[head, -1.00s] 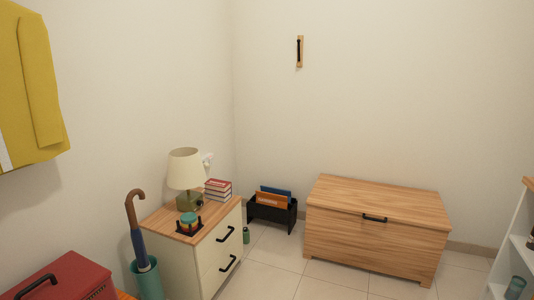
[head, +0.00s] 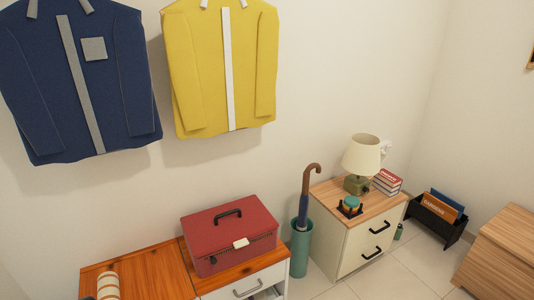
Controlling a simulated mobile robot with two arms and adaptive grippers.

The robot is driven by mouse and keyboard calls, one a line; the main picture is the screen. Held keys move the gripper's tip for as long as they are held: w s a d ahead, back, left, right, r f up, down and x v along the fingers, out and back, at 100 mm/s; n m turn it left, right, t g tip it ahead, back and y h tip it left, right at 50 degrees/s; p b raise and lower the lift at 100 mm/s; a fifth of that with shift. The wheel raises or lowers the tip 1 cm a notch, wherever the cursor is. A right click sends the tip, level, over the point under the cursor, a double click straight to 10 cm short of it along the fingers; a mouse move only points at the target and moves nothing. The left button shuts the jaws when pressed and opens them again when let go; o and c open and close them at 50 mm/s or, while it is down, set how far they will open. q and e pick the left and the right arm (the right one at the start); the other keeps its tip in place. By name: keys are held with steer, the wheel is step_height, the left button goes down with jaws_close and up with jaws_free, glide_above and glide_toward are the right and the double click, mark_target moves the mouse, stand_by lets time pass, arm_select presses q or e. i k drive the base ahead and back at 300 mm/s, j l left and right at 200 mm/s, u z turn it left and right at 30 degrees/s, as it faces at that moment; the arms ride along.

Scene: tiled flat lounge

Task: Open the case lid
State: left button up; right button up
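A red case (head: 229,236) stands on a wooden-topped cabinet at the lower middle of the head view. Its lid (head: 222,213) is closed and has a black handle (head: 228,213) on top. A pale latch or tag (head: 241,243) sits on its front face. A wooden chest (head: 506,254) with a flat closed lid is partly in view at the right edge. Neither of my grippers is in view.
The cabinet (head: 142,270) under the case has a drawer with a grey handle; a striped cylinder (head: 108,286) stands on it. An umbrella stand (head: 301,247) and a drawer unit (head: 352,245) with a lamp (head: 361,155) are to the right. Two jackets hang above.

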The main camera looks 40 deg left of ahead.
mark_target(215, 229)
steer(key=u, duration=1.6)
